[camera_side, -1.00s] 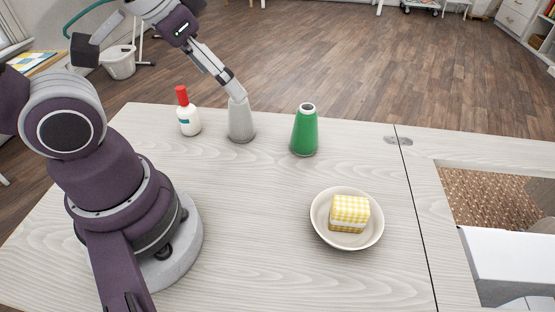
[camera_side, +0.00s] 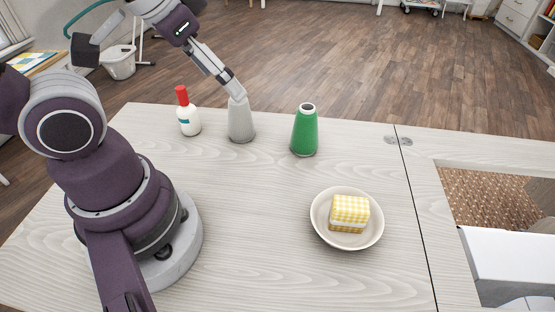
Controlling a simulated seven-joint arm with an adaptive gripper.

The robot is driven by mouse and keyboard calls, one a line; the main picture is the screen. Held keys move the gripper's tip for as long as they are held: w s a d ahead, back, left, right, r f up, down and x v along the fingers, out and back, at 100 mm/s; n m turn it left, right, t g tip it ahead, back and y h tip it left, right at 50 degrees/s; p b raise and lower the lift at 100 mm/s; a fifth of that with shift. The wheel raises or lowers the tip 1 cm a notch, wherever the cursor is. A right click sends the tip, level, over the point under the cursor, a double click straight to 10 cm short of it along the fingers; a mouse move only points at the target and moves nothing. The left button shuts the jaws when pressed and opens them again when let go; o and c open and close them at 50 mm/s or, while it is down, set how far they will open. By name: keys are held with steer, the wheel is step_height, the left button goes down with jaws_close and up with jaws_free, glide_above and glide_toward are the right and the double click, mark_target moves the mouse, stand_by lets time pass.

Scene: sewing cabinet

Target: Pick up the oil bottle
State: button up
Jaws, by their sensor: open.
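A small white bottle with a red cap and a teal label, which looks like the oil bottle (camera_side: 189,117), stands upright near the table's far left edge. My gripper (camera_side: 238,93) points down at the top of a grey cone (camera_side: 241,123), to the right of the bottle. In this view its fingertips overlap the cone's top; I cannot tell whether they touch it. My gripper is open and apart from the bottle. The gap between the fingers is hard to see from here.
A green cone (camera_side: 305,132) stands right of the grey one. A white bowl (camera_side: 318,229) with a yellow checked block (camera_side: 349,212) sits at the front right. A recessed opening (camera_side: 490,196) is at the far right. The table's middle is clear.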

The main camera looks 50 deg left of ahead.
steer(key=m+g, duration=0.6)
steer(key=m, duration=1)
glide_above(185, 105)
steer(key=f, duration=0.7)
steer(key=shift+w+a, duration=0.1)
steer(key=shift+w, duration=0.15)
steer(key=f, duration=1)
steer(key=shift+s+a+f, duration=0.15)
steer(key=shift+a+f, duration=0.15)
steer(key=shift+a, duration=0.1)
steer(key=shift+c, duration=0.4)
steer(key=c, duration=1.2)
